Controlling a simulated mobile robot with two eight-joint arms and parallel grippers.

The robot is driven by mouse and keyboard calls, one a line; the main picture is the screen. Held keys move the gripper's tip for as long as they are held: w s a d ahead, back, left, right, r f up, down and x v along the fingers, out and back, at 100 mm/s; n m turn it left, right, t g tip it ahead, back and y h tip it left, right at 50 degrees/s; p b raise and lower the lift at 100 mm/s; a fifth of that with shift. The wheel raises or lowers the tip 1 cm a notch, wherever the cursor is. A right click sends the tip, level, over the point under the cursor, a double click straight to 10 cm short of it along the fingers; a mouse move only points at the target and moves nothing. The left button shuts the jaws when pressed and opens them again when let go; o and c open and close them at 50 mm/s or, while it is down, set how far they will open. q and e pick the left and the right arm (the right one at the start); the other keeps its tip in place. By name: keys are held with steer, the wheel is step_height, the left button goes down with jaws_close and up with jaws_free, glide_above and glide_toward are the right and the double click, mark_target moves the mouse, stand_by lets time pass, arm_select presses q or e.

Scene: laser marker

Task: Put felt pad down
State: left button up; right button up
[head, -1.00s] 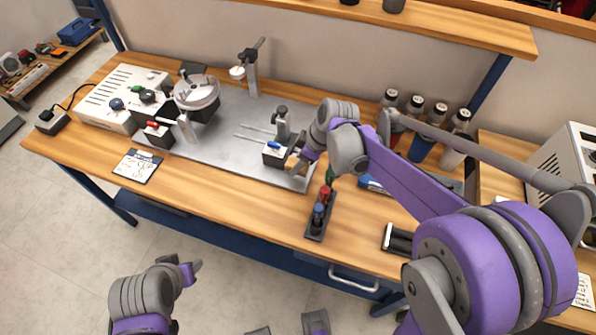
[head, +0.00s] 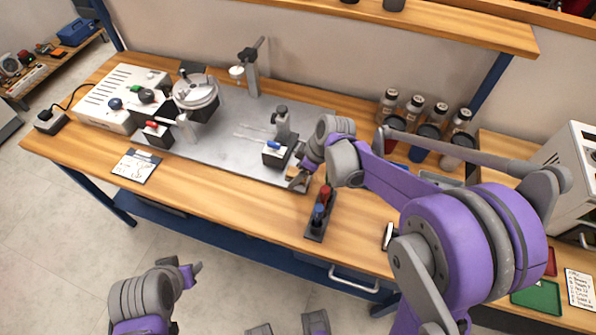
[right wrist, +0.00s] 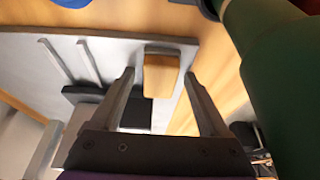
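A tan block with a grey upper part, which looks like the felt pad (right wrist: 161,74), lies at the edge of the grey metal plate (right wrist: 110,50) in the right wrist view. My right gripper (right wrist: 163,85) is open, with one finger on each side of the pad and a visible gap to each. In the head view my right gripper (head: 296,180) is low at the plate's right front corner (head: 284,182) and largely hides the pad. My left gripper (head: 190,270) is in front of the bench, away from everything; its fingers are not clear.
A dark rack (head: 316,228) with red and blue handles stands just right of my right gripper. A large green handle (right wrist: 275,80) is very close in the right wrist view. A block with a blue knob (head: 274,155) sits left of the gripper. Jars (head: 413,108) stand behind.

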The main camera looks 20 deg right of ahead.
steer(key=shift+r, duration=0.2)
arm_select(q)
steer(key=shift+w+r+p, duration=0.25)
steer(key=shift+r+p, duration=0.45)
steer(key=shift+r, duration=0.1)
arm_select(e)
steer(key=v, duration=1.2)
